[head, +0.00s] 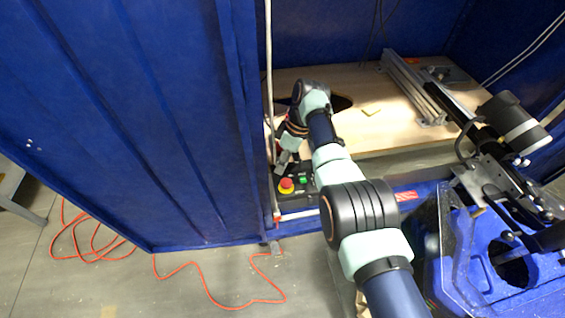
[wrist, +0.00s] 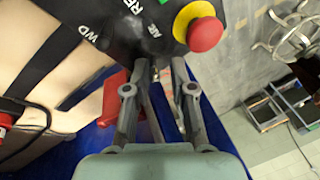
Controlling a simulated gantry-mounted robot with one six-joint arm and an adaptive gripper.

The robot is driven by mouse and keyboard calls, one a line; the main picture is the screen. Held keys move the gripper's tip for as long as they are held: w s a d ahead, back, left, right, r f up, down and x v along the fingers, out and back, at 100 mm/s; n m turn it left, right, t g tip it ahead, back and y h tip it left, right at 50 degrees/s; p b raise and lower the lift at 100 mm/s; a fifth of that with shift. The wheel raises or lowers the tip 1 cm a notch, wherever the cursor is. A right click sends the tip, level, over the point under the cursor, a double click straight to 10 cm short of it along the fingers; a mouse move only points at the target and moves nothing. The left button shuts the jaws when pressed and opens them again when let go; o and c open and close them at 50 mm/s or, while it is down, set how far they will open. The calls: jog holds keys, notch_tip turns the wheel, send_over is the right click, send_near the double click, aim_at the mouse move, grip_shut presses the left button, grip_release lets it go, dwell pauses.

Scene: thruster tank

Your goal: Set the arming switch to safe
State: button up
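A black control box (head: 296,194) sits at the front edge of the wooden floor in the head view. It carries a red emergency knob on a yellow collar (head: 286,185) and a green rocker (head: 303,180). In the wrist view the black panel (wrist: 120,25) has white lettering, partly cut off, including "AR" near the knob (wrist: 206,34). I cannot make out the arming switch; the fingertips cover the panel's near edge. My gripper (wrist: 161,63) has its fingers a little apart at that edge, with nothing clearly held. In the head view my gripper (head: 284,160) is just above the box.
Blue tank walls (head: 130,110) stand left and behind. A white vertical pole (head: 269,80) runs close left of my gripper. A metal rail (head: 415,90) and a black cylinder on a stand (head: 515,120) are at the right. An orange cable (head: 200,285) lies on the floor.

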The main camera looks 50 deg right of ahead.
notch_tip(320, 180, up, 10)
dwell(0.4)
dwell(0.4)
